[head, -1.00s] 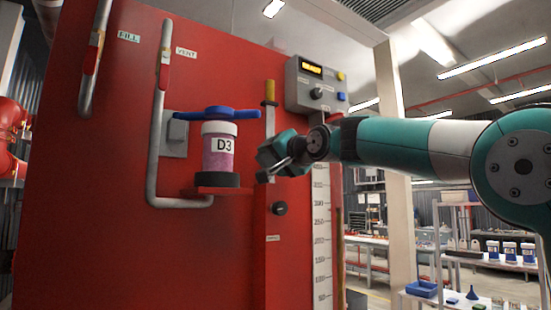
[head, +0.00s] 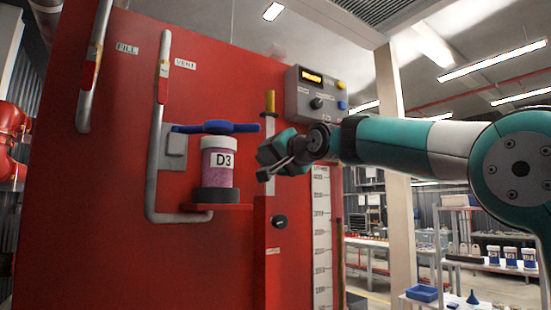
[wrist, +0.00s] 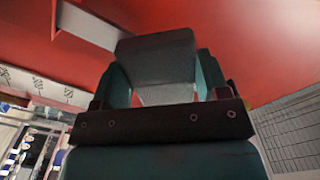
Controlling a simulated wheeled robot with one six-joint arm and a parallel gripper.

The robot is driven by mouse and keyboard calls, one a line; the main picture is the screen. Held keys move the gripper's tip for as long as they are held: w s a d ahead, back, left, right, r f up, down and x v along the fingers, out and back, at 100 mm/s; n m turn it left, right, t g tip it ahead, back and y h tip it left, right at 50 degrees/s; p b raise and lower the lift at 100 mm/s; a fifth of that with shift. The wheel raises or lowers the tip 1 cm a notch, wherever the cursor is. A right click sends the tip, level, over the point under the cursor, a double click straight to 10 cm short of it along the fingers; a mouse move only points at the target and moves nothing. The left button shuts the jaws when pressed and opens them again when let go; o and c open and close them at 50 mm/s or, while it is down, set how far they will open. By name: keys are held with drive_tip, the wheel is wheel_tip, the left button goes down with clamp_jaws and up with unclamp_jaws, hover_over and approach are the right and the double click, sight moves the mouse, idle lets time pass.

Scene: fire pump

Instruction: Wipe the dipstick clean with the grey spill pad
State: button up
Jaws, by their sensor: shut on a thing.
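The dipstick (head: 270,123) stands upright at the red housing, a flat metal strip with a yellow handle on top. In the wrist view my gripper (wrist: 160,85) is shut on the grey spill pad (wrist: 155,55), a grey block between the teal fingers.
A grey control box (head: 318,92) is above right, and a white level scale (head: 322,240) is below. Pipes with red levers run at the left.

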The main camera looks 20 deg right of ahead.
wheel_tip(320, 180, up, 4)
drive_tip(key=p, duration=0.3)
drive_tip(key=shift+r+p, duration=0.2)
drive_tip(key=shift+p, duration=0.15)
idle(0.3)
drive_tip(key=shift+s+f, duration=0.1)
drive_tip(key=shift+s+d+b, duration=0.2)
drive_tip(key=shift+s+b, duration=0.4)
drive_tip(key=shift+s, duration=0.05)
wheel_tip(320, 180, down, 7)
drive_tip(key=b, duration=0.7)
drive_tip(key=shift+f, duration=0.2)
drive_tip(key=shift+w, duration=0.15)
